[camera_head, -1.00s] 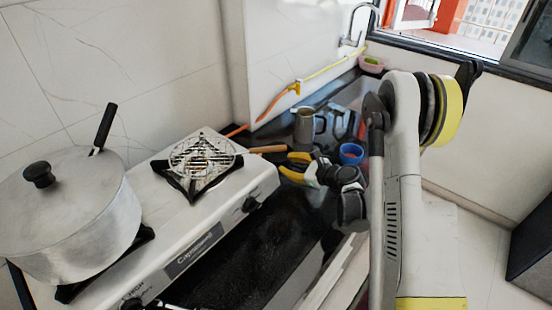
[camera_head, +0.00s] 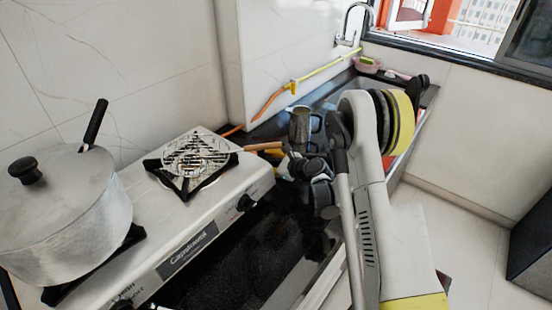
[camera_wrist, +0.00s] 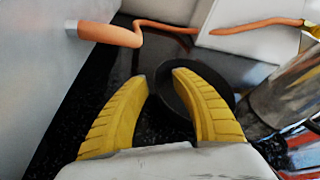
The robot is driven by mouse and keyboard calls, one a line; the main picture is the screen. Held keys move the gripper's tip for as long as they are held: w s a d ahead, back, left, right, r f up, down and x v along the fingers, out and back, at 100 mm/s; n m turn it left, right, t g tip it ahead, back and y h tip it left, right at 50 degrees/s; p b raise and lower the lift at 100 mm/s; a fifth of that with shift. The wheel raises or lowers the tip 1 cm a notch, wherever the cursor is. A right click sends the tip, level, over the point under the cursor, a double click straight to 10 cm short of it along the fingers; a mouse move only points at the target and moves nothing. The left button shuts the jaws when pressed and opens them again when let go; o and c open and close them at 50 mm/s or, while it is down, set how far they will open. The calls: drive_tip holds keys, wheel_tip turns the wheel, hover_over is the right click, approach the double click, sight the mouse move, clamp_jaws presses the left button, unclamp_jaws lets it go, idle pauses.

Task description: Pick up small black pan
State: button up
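A dark round shape (camera_wrist: 218,84), likely the small black pan, lies on the black counter in the wrist view. My gripper (camera_wrist: 160,77) is open above the counter, its two yellow fingers apart. The right finger overlaps the round shape in the picture and hides part of it. I see nothing clearly held between the fingers, and cannot tell whether they touch the pan. In the head view my wrist hides most of the gripper, and I cannot make out the pan there.
A metal jug (camera_wrist: 290,88) stands close on the right; it also shows in the head view (camera_head: 300,124). The white stove (camera_head: 190,235) carries a large pot (camera_head: 62,215) and a wire grill (camera_head: 195,157). An orange hose (camera_wrist: 112,34) runs behind.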

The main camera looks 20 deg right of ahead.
clamp_jaws()
drive_tip(key=shift+r, duration=0.2)
